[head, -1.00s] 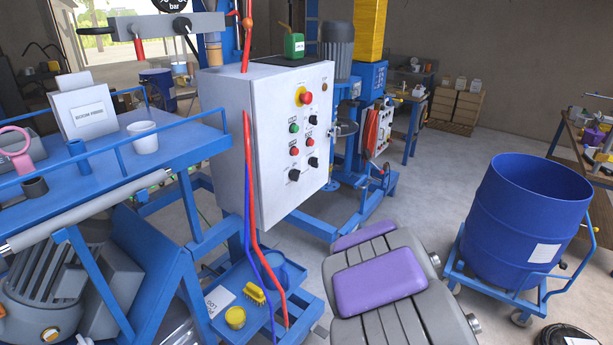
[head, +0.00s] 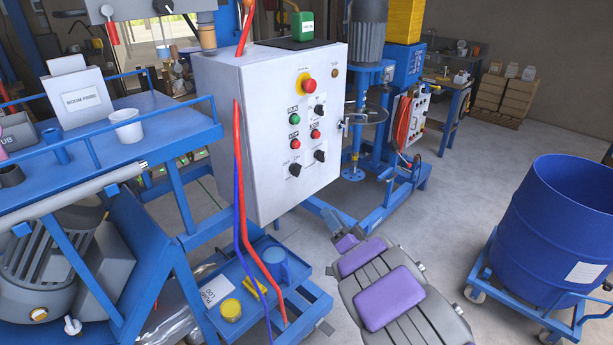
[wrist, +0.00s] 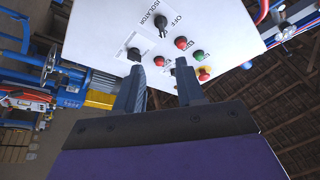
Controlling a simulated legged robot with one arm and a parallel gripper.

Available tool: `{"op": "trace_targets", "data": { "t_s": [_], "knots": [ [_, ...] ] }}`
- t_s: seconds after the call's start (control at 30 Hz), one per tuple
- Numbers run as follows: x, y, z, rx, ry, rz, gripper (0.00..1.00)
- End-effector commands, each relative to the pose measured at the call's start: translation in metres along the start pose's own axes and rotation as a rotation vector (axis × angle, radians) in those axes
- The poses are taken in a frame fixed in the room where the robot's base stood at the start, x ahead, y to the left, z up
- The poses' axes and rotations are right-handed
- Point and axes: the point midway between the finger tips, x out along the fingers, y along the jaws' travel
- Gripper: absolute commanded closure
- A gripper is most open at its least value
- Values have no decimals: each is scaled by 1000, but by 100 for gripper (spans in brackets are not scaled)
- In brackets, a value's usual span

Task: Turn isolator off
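The isolator (wrist: 161,22) is a black rotary knob on the white control cabinet, with "ISOLATOR" and "OFF" printed beside it. In the head view it appears to be the lower left black knob (head: 295,170). My gripper (wrist: 160,78) is open, with its two dark fingers apart and nothing between them. In the wrist view the isolator lies beyond the fingertips, with no contact visible. In the head view my gripper (head: 338,220) is below and right of the cabinet's lower edge. The knob's exact setting is too small to read.
Other controls crowd the panel: a red emergency stop (head: 309,85), a green button (head: 295,119), red buttons and more black knobs. Red and blue hoses (head: 240,190) hang by the cabinet's left side. A blue drum (head: 555,230) stands right. Floor between is clear.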

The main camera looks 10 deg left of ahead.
Motion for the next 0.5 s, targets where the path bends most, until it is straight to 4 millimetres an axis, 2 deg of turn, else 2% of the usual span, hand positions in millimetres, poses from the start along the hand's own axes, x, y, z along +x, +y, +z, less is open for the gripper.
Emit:
{"op": "trace_targets", "data": {
  "t_s": [0.1, 0.5],
  "knots": [
    [20, -2, 1, -1, 0, -6, 62],
    [77, 0, -2, -1, 4, -6, 62]
  ]
}}
